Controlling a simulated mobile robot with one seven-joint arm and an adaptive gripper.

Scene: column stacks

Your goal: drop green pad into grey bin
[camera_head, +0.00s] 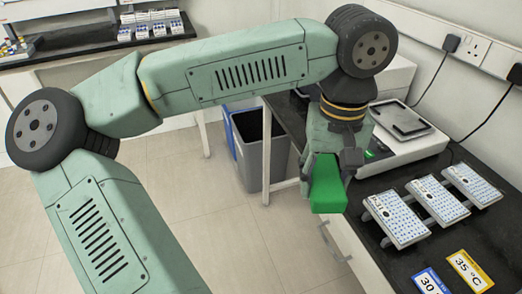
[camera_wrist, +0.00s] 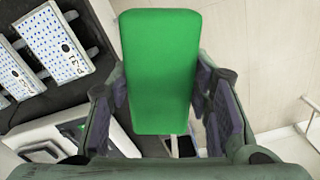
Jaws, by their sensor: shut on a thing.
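The green pad (camera_head: 327,187) is a bright green block held in my gripper (camera_head: 331,165), in front of the bench edge in the head view. In the wrist view the green pad (camera_wrist: 160,70) sits between the two finger pads of my gripper (camera_wrist: 165,95), which are shut on its sides. The grey bin (camera_head: 262,150) stands on the floor at the bench's left end, behind and to the left of my gripper. Its dark opening shows, and its upper part is partly behind my arm. The pad is apart from the bin.
A blue bin (camera_head: 229,130) stands just behind the grey bin. The black bench (camera_head: 415,258) carries white plates (camera_head: 397,217) on a rack, a white device (camera_head: 405,133) and temperature cards (camera_head: 469,271). A white table leg (camera_head: 266,165) stands beside the grey bin. The floor at left is clear.

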